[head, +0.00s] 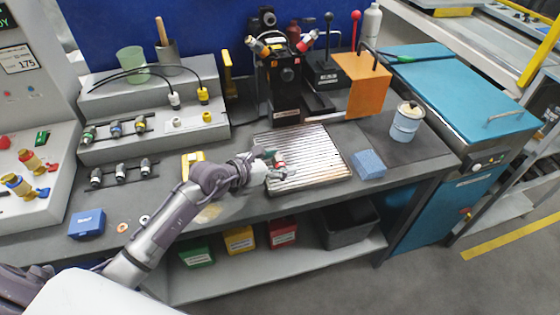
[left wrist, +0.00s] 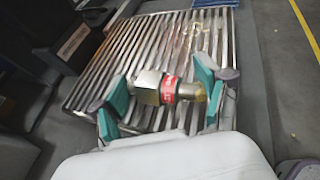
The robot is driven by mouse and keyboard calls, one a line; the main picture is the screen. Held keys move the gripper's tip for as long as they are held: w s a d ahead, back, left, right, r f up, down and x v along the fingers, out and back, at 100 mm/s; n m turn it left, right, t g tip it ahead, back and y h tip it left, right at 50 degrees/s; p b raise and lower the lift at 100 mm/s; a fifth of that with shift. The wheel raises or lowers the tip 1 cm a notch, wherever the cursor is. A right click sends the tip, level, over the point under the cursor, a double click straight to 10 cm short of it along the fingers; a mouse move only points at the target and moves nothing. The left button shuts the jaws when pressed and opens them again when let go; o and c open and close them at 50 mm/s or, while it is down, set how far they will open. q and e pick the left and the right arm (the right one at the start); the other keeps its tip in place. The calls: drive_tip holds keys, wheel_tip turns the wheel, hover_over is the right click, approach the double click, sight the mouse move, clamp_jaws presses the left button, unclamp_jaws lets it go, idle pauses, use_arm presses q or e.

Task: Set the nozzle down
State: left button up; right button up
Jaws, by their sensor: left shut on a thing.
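The nozzle (left wrist: 166,88) is a metal piece with a square body, a red band and a brassy tip. In the left wrist view it lies crosswise between the teal finger pads of my left gripper (left wrist: 160,95), which is shut on it. Behind it is a ribbed metal tray (left wrist: 200,35). In the head view my left gripper (head: 272,167) is over the left part of the ribbed tray (head: 325,160), and the nozzle is mostly hidden by the fingers. I cannot tell whether the nozzle touches the ribs. My right gripper is not in view.
A blue sponge-like block (head: 369,164) sits at the tray's right corner, with a white-blue can (head: 406,124) beyond it. A black machine (head: 284,85) stands behind the tray. A blue box (head: 87,223) and small rings lie at the bench's front left. Most of the tray is clear.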

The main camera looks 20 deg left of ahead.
use_arm(q)
drive_tip(key=shift+f, duration=0.2)
drive_tip(key=o, duration=1.3)
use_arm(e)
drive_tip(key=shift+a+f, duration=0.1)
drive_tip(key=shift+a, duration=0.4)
use_arm(q)
drive_tip(key=shift+r, duration=0.15)
drive_tip(key=shift+s+r, duration=0.1)
drive_tip(key=shift+r, duration=0.05)
drive_tip(key=b+v, duration=0.1)
drive_tip(key=v, duration=0.4)
drive_tip(key=b+v, duration=0.1)
drive_tip(key=v, duration=0.4)
drive_tip(key=shift+s+a, duration=0.25)
drive_tip(key=shift+s, duration=0.05)
drive_tip(key=shift+s+a+r, duration=0.25)
drive_tip(key=shift+s, duration=0.15)
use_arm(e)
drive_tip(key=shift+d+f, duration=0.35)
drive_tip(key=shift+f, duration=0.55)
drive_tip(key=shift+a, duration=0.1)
